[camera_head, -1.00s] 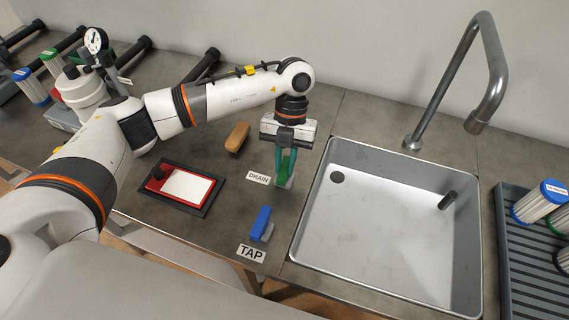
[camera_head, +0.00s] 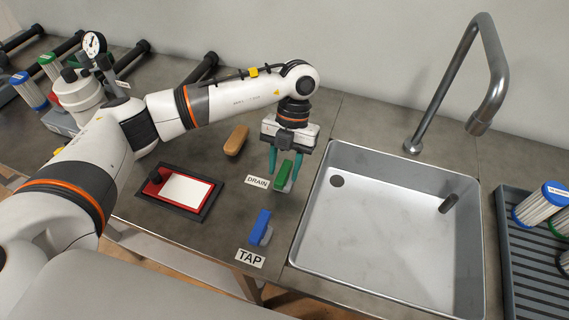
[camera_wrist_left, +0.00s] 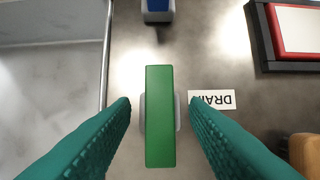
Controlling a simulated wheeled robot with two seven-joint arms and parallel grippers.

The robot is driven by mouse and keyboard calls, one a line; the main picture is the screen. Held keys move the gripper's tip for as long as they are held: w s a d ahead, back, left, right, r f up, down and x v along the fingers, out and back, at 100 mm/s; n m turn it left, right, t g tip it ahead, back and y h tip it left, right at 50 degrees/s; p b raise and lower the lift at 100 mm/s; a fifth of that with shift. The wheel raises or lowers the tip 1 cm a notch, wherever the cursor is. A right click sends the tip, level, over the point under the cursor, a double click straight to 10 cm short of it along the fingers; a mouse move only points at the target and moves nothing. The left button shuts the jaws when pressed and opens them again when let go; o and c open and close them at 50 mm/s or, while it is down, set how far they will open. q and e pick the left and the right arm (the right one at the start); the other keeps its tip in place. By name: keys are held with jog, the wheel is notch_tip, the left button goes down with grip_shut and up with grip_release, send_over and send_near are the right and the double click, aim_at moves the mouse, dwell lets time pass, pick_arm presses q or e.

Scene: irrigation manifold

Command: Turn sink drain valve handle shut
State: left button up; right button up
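The green drain valve handle (camera_head: 284,176) stands on the counter left of the sink, beside the DRAIN label (camera_head: 257,182). In the left wrist view the handle (camera_wrist_left: 160,115) is a long green bar on a grey base, upright in the picture. My left gripper (camera_head: 283,168) is over it with teal fingers spread, one on each side. In the wrist view the open fingers (camera_wrist_left: 160,103) have visible gaps to the handle. My right gripper is not in view.
The blue tap handle (camera_head: 261,227) stands nearer the front edge, by the TAP label (camera_head: 250,258). The sink (camera_head: 390,235) is at the right. A red-and-white framed panel (camera_head: 181,190) and a tan block (camera_head: 236,140) lie to the left.

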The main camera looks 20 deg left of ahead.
pick_arm(q)
jog(key=v, duration=1.2)
jog(key=shift+b, duration=0.45)
